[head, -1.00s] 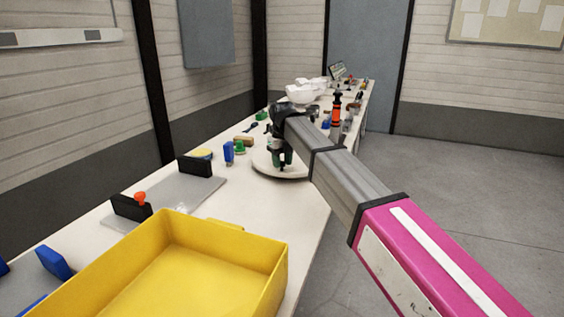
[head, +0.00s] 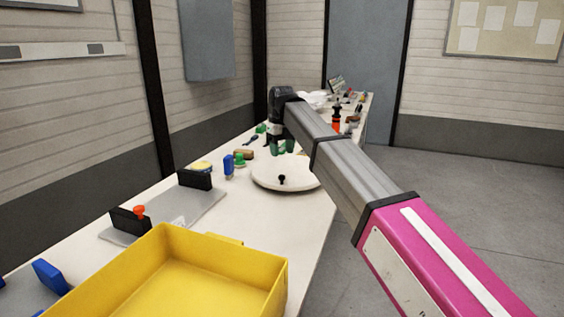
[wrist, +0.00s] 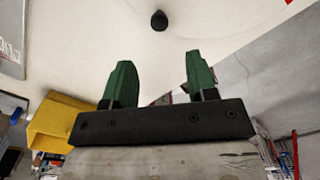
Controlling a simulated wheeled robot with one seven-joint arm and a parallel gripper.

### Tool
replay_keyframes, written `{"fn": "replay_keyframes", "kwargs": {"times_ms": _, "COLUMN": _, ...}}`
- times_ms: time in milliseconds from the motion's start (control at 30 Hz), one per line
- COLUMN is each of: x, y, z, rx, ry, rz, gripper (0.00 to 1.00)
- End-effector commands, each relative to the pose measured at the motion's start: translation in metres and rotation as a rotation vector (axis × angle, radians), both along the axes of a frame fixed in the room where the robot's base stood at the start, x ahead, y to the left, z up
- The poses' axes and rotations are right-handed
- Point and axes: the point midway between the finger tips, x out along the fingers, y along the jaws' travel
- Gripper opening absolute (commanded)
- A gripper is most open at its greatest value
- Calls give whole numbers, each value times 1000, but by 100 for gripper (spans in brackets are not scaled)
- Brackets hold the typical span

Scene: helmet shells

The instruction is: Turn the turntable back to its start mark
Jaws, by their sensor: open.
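The turntable (head: 262,179) is a round white disc on the bench, with a small black knob (head: 282,179) standing near its front edge. In the wrist view the white disc fills the upper middle, and the black knob (wrist: 159,20) shows beyond my fingertips. A bit of red (wrist: 290,2) shows at the top right there; I cannot tell if it is a mark. My gripper (head: 282,148) has green fingers and is above the far part of the disc, apart from the knob. In the wrist view my gripper (wrist: 158,75) is open, with nothing between its fingers.
A yellow bin (head: 265,273) stands at the near end of the bench. A grey plate (head: 178,213) with black blocks, a blue object (head: 228,166) and a green object (head: 239,160) lie left of the turntable. An orange-and-black bottle (head: 336,118) and white bowls stand farther back.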

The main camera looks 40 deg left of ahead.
Motion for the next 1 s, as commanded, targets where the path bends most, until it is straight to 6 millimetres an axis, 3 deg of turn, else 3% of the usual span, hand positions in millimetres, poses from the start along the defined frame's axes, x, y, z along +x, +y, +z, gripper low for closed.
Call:
{"fn": "replay_keyframes", "kwargs": {"times_ms": 133, "x": 0, "y": 0, "z": 11, "rx": 0, "ry": 0, "rz": 0, "gripper": 52}}
{"fn": "replay_keyframes", "kwargs": {"times_ms": 433, "x": 0, "y": 0, "z": 13, "rx": 0, "ry": 0, "rz": 0, "gripper": 52}}
{"fn": "replay_keyframes", "kwargs": {"times_ms": 467, "x": 0, "y": 0, "z": 13, "rx": 0, "ry": 0, "rz": 0, "gripper": 46}}
{"fn": "replay_keyframes", "kwargs": {"times_ms": 600, "x": 3, "y": -5, "z": 10, "rx": 16, "ry": 16, "rz": 29, "gripper": 0}}
{"fn": "replay_keyframes", "kwargs": {"times_ms": 767, "x": 17, "y": -27, "z": -1, "rx": 107, "ry": 85, "rz": 182, "gripper": 0}}
{"fn": "replay_keyframes", "kwargs": {"times_ms": 1000, "x": 44, "y": -69, "z": -15, "rx": 369, "ry": 165, "rz": 516, "gripper": 0}}
